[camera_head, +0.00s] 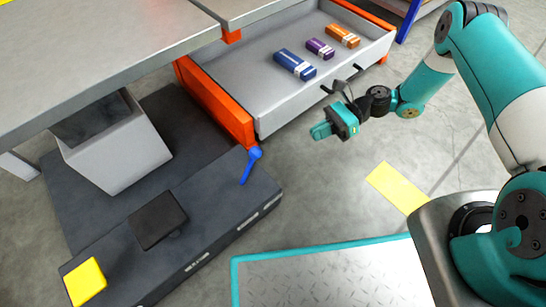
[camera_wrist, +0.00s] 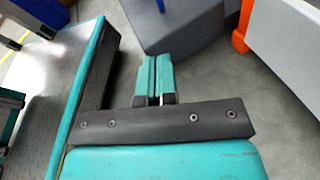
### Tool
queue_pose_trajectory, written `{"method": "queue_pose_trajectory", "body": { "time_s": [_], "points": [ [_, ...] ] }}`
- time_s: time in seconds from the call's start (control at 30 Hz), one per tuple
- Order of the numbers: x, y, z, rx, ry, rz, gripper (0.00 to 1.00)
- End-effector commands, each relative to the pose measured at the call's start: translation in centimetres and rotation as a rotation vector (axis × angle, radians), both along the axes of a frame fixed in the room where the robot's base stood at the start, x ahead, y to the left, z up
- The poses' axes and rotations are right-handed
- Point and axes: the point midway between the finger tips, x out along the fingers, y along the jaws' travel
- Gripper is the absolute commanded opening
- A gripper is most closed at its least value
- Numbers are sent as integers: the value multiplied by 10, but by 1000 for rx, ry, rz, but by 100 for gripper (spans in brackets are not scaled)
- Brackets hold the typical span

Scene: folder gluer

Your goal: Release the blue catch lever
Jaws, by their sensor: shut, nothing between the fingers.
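The blue catch lever (camera_head: 251,165) stands tilted on the dark grey machine base (camera_head: 215,212), near its right corner and beside the orange rail end. Its round knob is at the top. My gripper (camera_head: 321,131) is to the right of the lever, apart from it, over open floor. In the wrist view my gripper (camera_wrist: 155,72) shows its two teal fingers together with nothing held. A small blue piece (camera_wrist: 160,5) shows at the top edge there; I cannot tell for sure that it is the lever.
An open grey tray (camera_head: 275,118) with orange sides (camera_head: 215,105) holds blue, purple and orange boxes. A yellow block (camera_head: 85,281) and a black pad (camera_head: 158,219) are on the base. A steel table (camera_head: 100,55) overhangs at upper left. Floor near my gripper is clear.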

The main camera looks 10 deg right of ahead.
Motion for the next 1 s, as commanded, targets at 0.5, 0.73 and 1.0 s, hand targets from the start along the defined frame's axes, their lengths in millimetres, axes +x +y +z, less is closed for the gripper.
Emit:
{"method": "queue_pose_trajectory", "body": {
  "time_s": [0.5, 0.73, 1.0],
  "points": [
    [-4, 12, -6, 2, 7, 2, 0],
    [-17, 53, -21, 0, 7, 4, 0],
    [-29, 103, -28, 1, 2, 2, 0]
  ]
}}
